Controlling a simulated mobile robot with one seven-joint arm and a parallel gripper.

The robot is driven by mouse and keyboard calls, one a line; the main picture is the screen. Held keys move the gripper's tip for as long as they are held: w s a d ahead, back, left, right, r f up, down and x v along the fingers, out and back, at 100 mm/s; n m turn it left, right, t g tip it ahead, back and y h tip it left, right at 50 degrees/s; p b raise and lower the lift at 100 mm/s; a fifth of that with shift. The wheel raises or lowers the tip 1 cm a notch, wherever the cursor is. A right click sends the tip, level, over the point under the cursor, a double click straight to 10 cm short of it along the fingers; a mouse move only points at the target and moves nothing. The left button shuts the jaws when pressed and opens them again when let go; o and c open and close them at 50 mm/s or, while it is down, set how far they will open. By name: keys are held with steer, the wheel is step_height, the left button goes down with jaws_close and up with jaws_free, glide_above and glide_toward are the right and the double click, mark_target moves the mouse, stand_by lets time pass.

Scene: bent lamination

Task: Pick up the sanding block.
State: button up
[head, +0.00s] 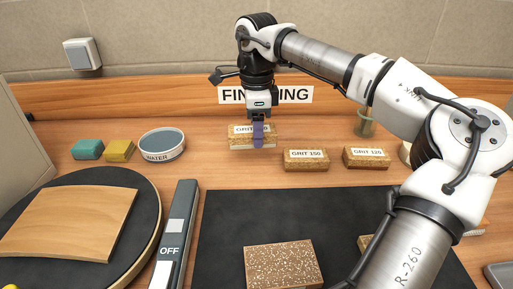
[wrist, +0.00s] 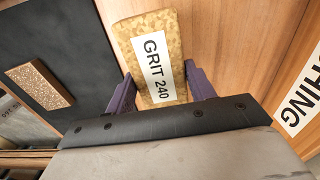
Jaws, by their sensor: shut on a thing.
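A cork-coloured sanding block (head: 267,141) with a white label is at the back middle of the bench in the head view. In the wrist view its label reads GRIT 240 on the same block (wrist: 143,32). My gripper (head: 258,140) points down over it, and its purple fingers (wrist: 160,95) are on either side of the block, shut on it. The near finger covers part of the label in the head view. I cannot tell whether the block touches the bench. Two similar blocks, GRIT 150 (head: 306,159) and GRIT 120 (head: 367,158), lie to its right.
A water bowl (head: 162,146), a yellow block (head: 119,151) and a teal block (head: 87,150) stand to the left. A curved wood panel (head: 70,222) lies on a round black turntable. A black mat (head: 225,215) holds a speckled block (head: 283,264). A glass jar (head: 364,127) stands behind my arm.

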step_height(320, 180, up, 21)
steer(key=p, duration=0.5)
steer(key=shift+f, duration=0.15)
